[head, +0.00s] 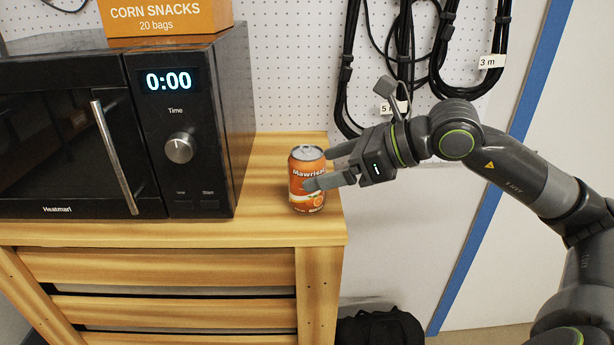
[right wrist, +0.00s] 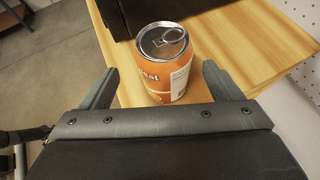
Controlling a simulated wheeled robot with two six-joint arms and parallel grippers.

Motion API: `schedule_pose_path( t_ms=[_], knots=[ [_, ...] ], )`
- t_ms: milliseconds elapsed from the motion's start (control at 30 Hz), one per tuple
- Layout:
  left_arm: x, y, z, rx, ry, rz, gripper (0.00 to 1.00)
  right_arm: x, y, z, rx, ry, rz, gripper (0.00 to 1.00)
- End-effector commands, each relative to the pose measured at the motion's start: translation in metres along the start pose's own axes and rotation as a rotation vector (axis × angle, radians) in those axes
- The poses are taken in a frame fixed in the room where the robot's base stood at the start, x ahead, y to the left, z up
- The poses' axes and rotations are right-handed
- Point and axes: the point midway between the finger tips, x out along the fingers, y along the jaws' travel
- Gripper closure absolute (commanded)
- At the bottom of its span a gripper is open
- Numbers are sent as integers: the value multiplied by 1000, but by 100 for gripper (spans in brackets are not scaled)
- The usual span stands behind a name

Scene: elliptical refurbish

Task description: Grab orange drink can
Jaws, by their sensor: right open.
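The orange drink can (head: 306,196) stands upright near the right end of the wooden cabinet top, to the right of the microwave. My right gripper (head: 322,168) reaches in from the right with its fingers open around the can, one finger passing in front of it. In the right wrist view the can (right wrist: 165,75) stands between the two open fingertips (right wrist: 158,88), with a gap on each side. The can's silver top and pull tab show clearly there. My left gripper is not in view.
A black microwave (head: 185,120) stands close to the left of the can. An orange corn snacks box (head: 165,17) sits on it. The cabinet's right edge (head: 342,225) is near the can. Coiled cables (head: 405,45) hang on the pegboard behind. A black bag (head: 380,328) lies below.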

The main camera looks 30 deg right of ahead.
Motion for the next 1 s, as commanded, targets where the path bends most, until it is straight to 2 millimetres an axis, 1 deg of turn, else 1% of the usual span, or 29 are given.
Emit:
schedule_pose_path(
  t_ms=[267, 633, 800, 1000],
  knots=[
    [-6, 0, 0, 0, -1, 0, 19, 6, 0, 0, 2, -2, 3, 15],
    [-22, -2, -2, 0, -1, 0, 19, 31, -4, -5, 4, -2, 4, 15],
    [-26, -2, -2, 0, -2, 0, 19, 43, -5, -6, 2, -3, 2, 15],
    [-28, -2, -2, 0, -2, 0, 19, 52, -5, -7, 2, 0, 1, 15]
  ],
)
